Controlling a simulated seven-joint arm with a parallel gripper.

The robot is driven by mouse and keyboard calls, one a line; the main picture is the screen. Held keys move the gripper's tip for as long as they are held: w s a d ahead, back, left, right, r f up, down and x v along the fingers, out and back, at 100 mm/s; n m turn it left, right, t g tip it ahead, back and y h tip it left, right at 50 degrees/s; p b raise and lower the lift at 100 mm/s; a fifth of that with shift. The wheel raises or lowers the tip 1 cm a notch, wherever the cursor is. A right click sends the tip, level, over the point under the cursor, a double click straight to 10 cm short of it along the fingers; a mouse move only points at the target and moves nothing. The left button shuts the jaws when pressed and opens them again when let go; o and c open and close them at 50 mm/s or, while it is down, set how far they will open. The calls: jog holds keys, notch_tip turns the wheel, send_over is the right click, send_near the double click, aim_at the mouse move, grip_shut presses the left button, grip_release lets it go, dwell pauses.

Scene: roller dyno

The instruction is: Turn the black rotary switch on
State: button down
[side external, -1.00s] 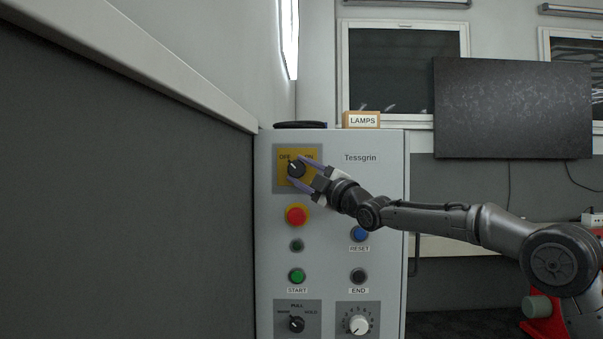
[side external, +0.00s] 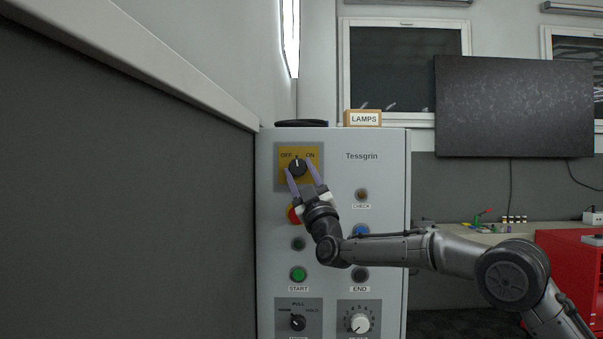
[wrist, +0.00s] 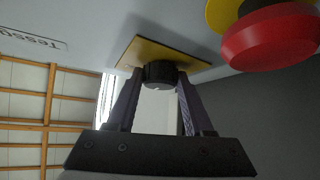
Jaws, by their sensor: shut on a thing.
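The black rotary switch (side external: 298,168) sits on a yellow plate (side external: 285,179) marked OFF at left and ON at right, near the top of the grey panel. Its white pointer mark stands about upright, between OFF and ON. My gripper (side external: 300,174) reaches it from below, its purple fingers on either side of the knob, shut on it. In the wrist view the knob (wrist: 159,74) shows between the two fingertips (wrist: 160,82), with the yellow plate (wrist: 128,56) behind it. The knob's contact faces are hidden by the fingers.
A red emergency button (side external: 292,214) is just below, partly hidden by my gripper; it looms close in the wrist view (wrist: 270,38). Green START (side external: 298,274), a blue button (side external: 361,230) and CHECK lamp (side external: 361,195) are nearby. A wall stands close on the left.

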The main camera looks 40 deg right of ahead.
jog(key=m+g+h, duration=0.1)
jog(key=m+h, duration=0.2)
jog(key=m, duration=0.1)
jog(key=m+g+h, duration=0.2)
jog(key=m+h, duration=0.1)
jog(key=m, duration=0.1)
jog(key=m+g+h, duration=0.2)
jog(key=m+h, duration=0.2)
jog(key=shift+w+a+f+m, duration=0.2)
jog(key=shift+w+a+m, duration=0.05)
jog(key=shift+w+m, duration=0.05)
jog(key=shift+w+a+r+m+g+h, duration=0.1)
jog(key=shift+m+g+h, duration=1)
jog(key=shift+m+g, duration=0.8)
jog(key=shift+m+g+h, duration=1.1)
jog(key=shift+m+g, duration=0.5)
jog(key=shift+m, duration=0.6)
jog(key=shift+m+g, duration=0.3)
jog(key=shift+c, duration=1.4)
grip_release()
jog(key=shift+r, duration=0.1)
jog(key=v, duration=0.7)
jog(key=shift+a+f, duration=0.15)
jog(key=shift+f, duration=0.1)
